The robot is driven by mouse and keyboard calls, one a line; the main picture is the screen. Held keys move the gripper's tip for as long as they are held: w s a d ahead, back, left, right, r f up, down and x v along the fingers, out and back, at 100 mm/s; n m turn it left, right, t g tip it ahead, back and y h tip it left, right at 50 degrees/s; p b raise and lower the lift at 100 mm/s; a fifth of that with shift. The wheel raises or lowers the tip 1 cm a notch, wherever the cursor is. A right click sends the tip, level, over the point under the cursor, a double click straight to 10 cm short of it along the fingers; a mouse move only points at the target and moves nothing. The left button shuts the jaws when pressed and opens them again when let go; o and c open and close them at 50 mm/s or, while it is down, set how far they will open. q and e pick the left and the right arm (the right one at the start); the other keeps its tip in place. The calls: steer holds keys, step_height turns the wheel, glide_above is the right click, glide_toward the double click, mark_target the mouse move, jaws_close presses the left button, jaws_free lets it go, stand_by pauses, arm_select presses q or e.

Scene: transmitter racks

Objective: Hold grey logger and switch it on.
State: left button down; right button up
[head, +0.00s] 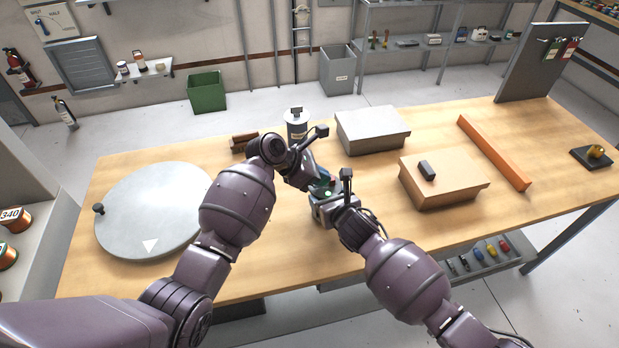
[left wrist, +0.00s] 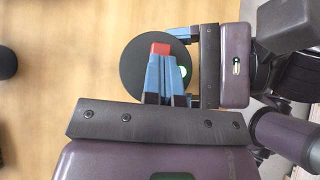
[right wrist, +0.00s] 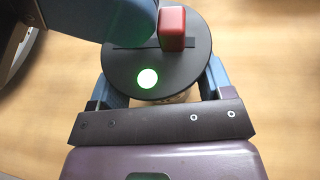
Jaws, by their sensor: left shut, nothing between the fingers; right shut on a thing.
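The logger has a round dark grey top, seen in the right wrist view (right wrist: 112,62), with a slot, a red switch (right wrist: 172,28) at one end of it and a lit green lamp (right wrist: 147,78). My right gripper (right wrist: 165,90) is shut around its body, one finger on each side. My left gripper (left wrist: 165,60) is shut and empty, its blue fingertips over the top beside the red switch (left wrist: 160,47); I cannot tell if they touch. In the head view both grippers meet above the table, mostly hiding the logger.
The wooden table (head: 262,262) carries a round grey plate (head: 150,205) at left, a grey canister (head: 296,122), a grey box (head: 372,128), a brown box (head: 445,180) with a small dark block (head: 427,170), and an orange bar (head: 494,150). The table's front middle is clear.

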arm_select(q)
steer(key=shift+a, duration=0.1)
arm_select(e)
steer(key=shift+a+r, duration=0.1)
steer(key=shift+a, duration=0.15)
arm_select(q)
steer(key=shift+s+a, duration=0.1)
steer(key=shift+a, duration=0.2)
steer(key=a+f+v, duration=0.1)
steer(key=v, duration=1.1)
steer(key=shift+s+a+f, duration=0.15)
steer(key=shift+s+a, duration=0.1)
steer(key=shift+a, duration=0.25)
arm_select(e)
steer(key=shift+d, duration=0.1)
steer(key=o, duration=1.1)
